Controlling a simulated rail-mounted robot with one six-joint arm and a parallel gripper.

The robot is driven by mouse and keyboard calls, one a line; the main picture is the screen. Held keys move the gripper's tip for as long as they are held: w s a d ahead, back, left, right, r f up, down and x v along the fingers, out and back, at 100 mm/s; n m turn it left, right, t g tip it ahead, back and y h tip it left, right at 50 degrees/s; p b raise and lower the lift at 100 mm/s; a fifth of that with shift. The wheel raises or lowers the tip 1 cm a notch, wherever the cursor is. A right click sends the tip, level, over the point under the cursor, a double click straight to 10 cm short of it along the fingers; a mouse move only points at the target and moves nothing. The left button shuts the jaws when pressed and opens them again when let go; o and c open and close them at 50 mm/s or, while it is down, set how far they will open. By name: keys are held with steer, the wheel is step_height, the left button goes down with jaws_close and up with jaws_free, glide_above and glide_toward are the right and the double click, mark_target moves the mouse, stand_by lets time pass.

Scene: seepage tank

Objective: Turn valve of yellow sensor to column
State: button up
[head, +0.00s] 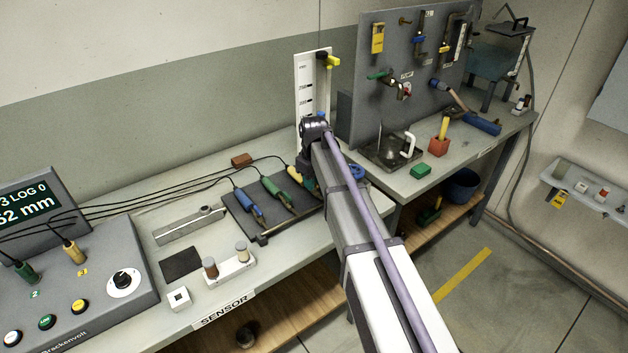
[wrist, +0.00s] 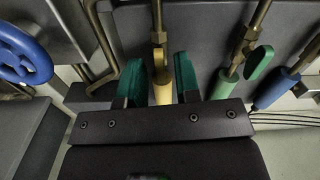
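The yellow sensor (wrist: 162,92) has a yellow body with a brass fitting (wrist: 158,58) above it in the wrist view. My gripper (wrist: 159,80) is open, with one green-faced finger on each side of the yellow sensor and visible gaps between. I cannot make out the yellow sensor's valve lever clearly. In the head view the yellow sensor (head: 290,171) shows only in part on the bench rack, and my arm hides its front end. My gripper is mostly hidden there behind my wrist.
A blue handwheel (wrist: 22,52) is at left. A white scale board (head: 313,85) stands behind my wrist. Black cables (head: 150,187) cross the bench.

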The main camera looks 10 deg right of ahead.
steer(key=shift+o, duration=0.3)
step_height(320, 180, up, 11)
steer(key=p, duration=1)
steer(key=shift+p, duration=0.4)
steer(key=shift+f, duration=0.1)
steer(key=s+m, duration=0.6)
steer(key=s, duration=2)
steer(key=shift+s, duration=0.4)
